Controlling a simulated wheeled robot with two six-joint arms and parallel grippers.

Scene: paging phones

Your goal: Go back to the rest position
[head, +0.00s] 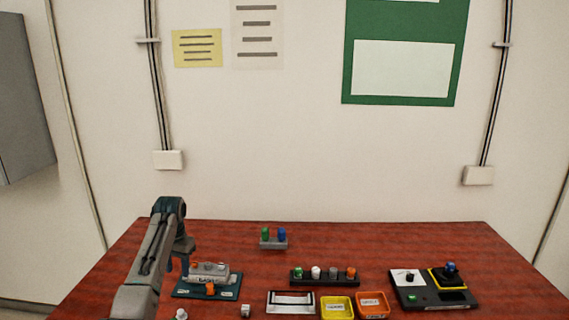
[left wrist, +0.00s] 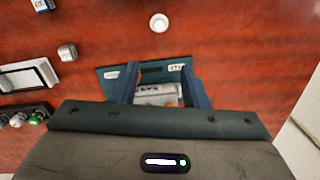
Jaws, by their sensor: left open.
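My left gripper (head: 185,268) hangs at the left of the table, close to a teal board (head: 181,291) that carries a grey device (head: 215,276) with an orange part (head: 210,289). In the left wrist view my left gripper (left wrist: 160,72) is open, with its two blue fingers apart. The teal board (left wrist: 112,74) and the grey device (left wrist: 160,89) show between and beyond the fingers, partly hidden by them and the gripper body. I cannot tell the exact height of the fingers above the device. My right gripper is not in view.
On the red table (head: 340,236) stand a black rack (head: 325,281) with several coloured knobs, a white-framed tray (head: 291,308), a yellow bin (head: 338,307), an orange bin (head: 373,305), a dark control panel (head: 430,299) and a small grey stand (head: 273,244). The back right is clear.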

